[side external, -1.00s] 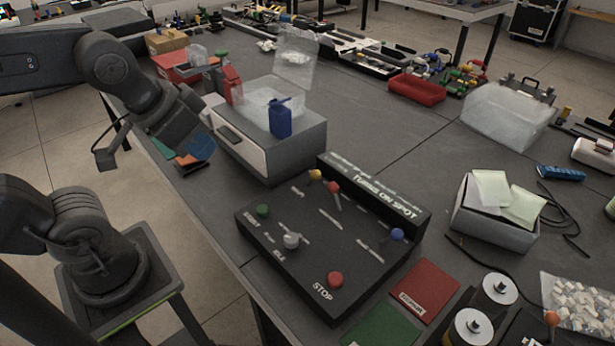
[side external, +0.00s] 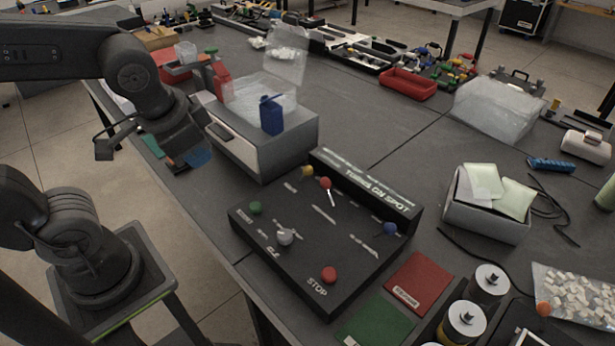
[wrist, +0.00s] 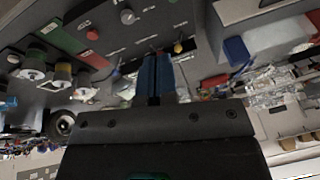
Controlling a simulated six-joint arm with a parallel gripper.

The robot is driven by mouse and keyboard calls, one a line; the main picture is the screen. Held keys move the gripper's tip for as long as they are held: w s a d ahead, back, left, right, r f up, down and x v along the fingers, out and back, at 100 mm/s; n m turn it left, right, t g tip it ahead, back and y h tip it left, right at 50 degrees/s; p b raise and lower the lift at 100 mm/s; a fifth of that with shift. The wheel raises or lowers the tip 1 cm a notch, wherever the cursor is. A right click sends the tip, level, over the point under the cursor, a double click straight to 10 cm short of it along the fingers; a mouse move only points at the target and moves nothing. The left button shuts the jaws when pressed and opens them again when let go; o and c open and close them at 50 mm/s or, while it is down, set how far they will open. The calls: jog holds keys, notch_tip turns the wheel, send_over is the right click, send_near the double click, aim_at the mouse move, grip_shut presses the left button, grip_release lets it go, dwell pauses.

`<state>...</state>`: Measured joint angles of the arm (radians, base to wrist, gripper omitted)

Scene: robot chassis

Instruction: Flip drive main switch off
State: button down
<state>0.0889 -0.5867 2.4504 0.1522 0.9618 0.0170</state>
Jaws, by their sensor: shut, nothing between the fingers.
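The black control panel (side external: 340,262) lies on the table in the side view; its upper part fills the top of the wrist view (wrist: 105,45). It carries a grey knob (side external: 284,236), a green button (side external: 255,208), a red STOP button (side external: 329,274), and yellow (side external: 306,172), red (side external: 326,184) and blue (side external: 390,228) ball-topped levers. I cannot read which control is the drive main switch. My gripper (side external: 198,158), with blue fingertips, is left of the panel and apart from it.
A grey box (side external: 270,155) with a blue bottle (side external: 271,115) stands just behind the panel, near my gripper. Red (side external: 421,283) and green (side external: 375,322) cards and metal cans (side external: 467,322) lie to the right. A carton (side external: 487,215) stands farther right.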

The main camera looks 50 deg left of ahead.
aim_at(308, 174)
jog(key=w+f+m+g+y, duration=0.2)
jog(key=w+f+m+y, duration=0.4)
jog(key=f+m+y, duration=0.4)
jog(key=w+d+f+m+t, duration=0.2)
jog(key=d+f+m+t, duration=0.1)
jog(key=m, duration=0.1)
jog(key=w+d+f+m+t, duration=0.2)
jog(key=d+m+t, duration=0.1)
jog(key=m+t, duration=0.1)
jog(key=w+d+f+m+t, duration=0.2)
jog(key=d+f+m+t, duration=0.1)
jog(key=m, duration=0.3)
jog(key=shift+f+y, duration=0.3)
jog(key=shift+w+d+f+m+t, duration=0.15)
jog(key=shift+d+f+m+t, duration=0.25)
jog(key=shift+m+t, duration=0.15)
jog(key=x, duration=1.4)
jog(key=shift+w+f, duration=0.1)
jog(key=shift+w, duration=0.05)
